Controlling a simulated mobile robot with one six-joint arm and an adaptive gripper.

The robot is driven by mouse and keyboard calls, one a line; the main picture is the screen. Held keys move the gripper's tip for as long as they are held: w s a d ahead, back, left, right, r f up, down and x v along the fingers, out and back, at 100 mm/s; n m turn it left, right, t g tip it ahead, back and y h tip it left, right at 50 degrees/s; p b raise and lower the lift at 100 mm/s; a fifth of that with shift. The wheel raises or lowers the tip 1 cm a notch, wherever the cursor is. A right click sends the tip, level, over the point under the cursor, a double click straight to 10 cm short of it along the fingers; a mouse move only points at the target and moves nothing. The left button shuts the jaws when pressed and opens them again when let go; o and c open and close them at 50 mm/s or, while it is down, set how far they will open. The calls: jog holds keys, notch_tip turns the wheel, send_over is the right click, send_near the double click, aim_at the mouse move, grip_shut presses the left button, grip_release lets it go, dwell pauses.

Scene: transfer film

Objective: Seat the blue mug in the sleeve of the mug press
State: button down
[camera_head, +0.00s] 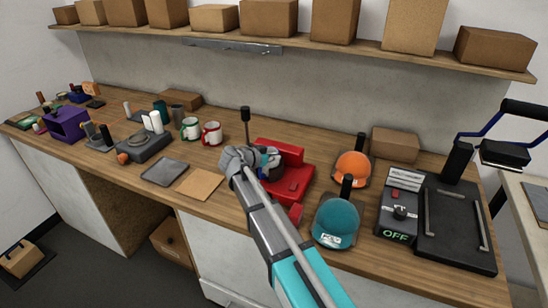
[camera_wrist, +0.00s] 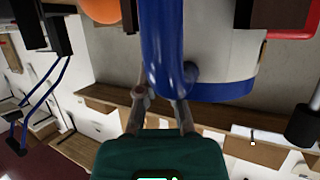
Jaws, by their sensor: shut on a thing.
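The blue mug (camera_wrist: 222,50) is white outside with a blue rim band and blue handle; it fills the upper middle of the wrist view. My gripper (camera_wrist: 165,92) is shut on the mug at its handle. In the head view my gripper (camera_head: 262,160) is at the left part of the red mug press (camera_head: 293,183), and the mug is largely hidden by it. Part of the red press frame also shows in the wrist view (camera_wrist: 292,34). Whether the mug is inside the sleeve or just before it cannot be told, as my wrist covers that spot.
A teal cap press (camera_head: 335,222) and an orange cap press (camera_head: 352,167) stand right of the mug press, then a black flat press (camera_head: 455,230). Two mugs, green-trimmed (camera_head: 190,129) and red-trimmed (camera_head: 212,133), stand to the left. A tan sheet (camera_head: 200,183) lies in front.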

jog(key=shift+f, duration=0.1)
jog(key=c, duration=0.7)
grip_release()
jog(key=shift+r, duration=0.2)
notch_tip(320, 180, up, 12)
jog(key=p, duration=1.2)
jog(key=shift+r+p, duration=0.15)
jog(key=shift+p, duration=0.2)
